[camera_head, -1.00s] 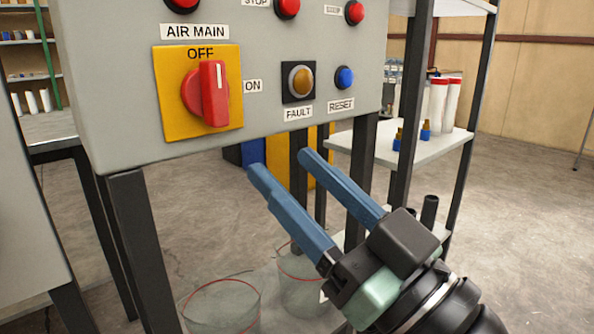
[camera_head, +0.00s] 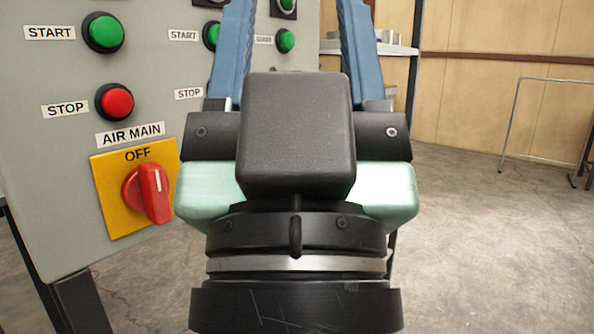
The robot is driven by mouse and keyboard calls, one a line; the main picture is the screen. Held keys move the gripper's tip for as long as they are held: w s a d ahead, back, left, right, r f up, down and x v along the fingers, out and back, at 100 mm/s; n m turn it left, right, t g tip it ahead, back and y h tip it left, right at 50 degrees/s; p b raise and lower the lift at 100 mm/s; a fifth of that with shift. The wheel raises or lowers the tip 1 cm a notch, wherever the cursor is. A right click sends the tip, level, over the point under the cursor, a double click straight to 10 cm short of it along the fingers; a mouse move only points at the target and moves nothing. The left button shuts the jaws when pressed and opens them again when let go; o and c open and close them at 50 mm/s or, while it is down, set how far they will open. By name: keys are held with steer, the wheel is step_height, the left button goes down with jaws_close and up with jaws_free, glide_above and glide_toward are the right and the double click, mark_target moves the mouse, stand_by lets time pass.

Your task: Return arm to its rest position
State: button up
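My gripper (camera_head: 296,30) fills the middle of the head view, in front of the control panel. Its black and pale green body is low in the picture and its two blue fingers point up. The fingers stand well apart with nothing seen between them; their tips run out of the top of the picture. The grey control panel (camera_head: 60,170) is on the left. Its red AIR MAIN knob (camera_head: 147,192) on a yellow plate points up toward OFF. The FAULT lamp and RESET button are not visible.
Green START buttons (camera_head: 104,33) and a red STOP button (camera_head: 114,102) sit on the panel. A shelf (camera_head: 395,49) with metal items stands behind the right finger. Open concrete floor (camera_head: 480,240) lies to the right, with a thin metal frame (camera_head: 512,125) near the wall.

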step_height(320, 180, up, 35)
steer(key=p, duration=3.3)
steer(key=shift+r, duration=0.2)
steer(key=shift+f, duration=0.1)
steer(key=shift+c, duration=0.6)
steer(key=shift+a, duration=0.15)
